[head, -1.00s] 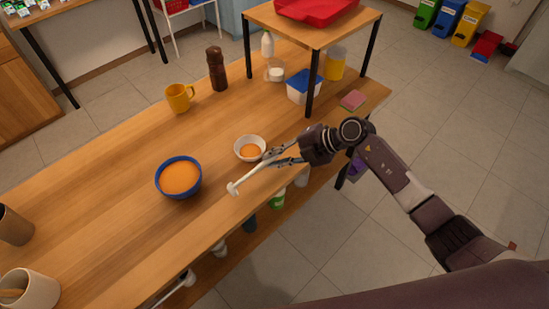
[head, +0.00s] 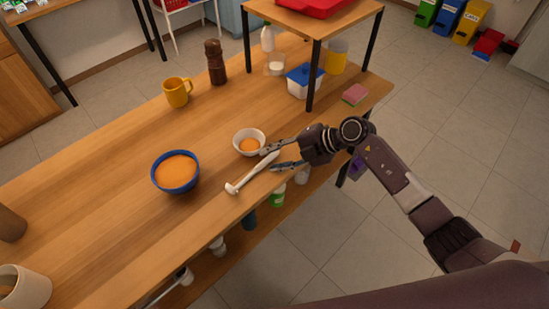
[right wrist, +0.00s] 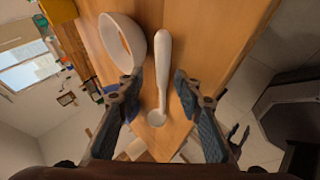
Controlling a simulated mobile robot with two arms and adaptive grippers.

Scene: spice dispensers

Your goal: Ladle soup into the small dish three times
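A blue bowl (head: 176,190) of orange soup stands on the wooden table, left of the small white dish (head: 247,154), which holds some orange soup. The dish also shows at the upper left of the right wrist view (right wrist: 137,45). A white ladle (head: 246,178) appears to lie on the table near its front edge, head toward the lower left; in the right wrist view the ladle (right wrist: 163,75) runs between the fingers with gaps on both sides. My right gripper (head: 265,160) is open around the handle end, beside the dish. My left gripper is not in view.
A yellow mug (head: 177,93) and a brown pepper mill (head: 215,63) stand farther back. A raised shelf (head: 318,25) with black legs is at the back right, near a blue-lidded container (head: 303,82) and a sponge (head: 355,95). A beige crock (head: 30,289) stands lower left.

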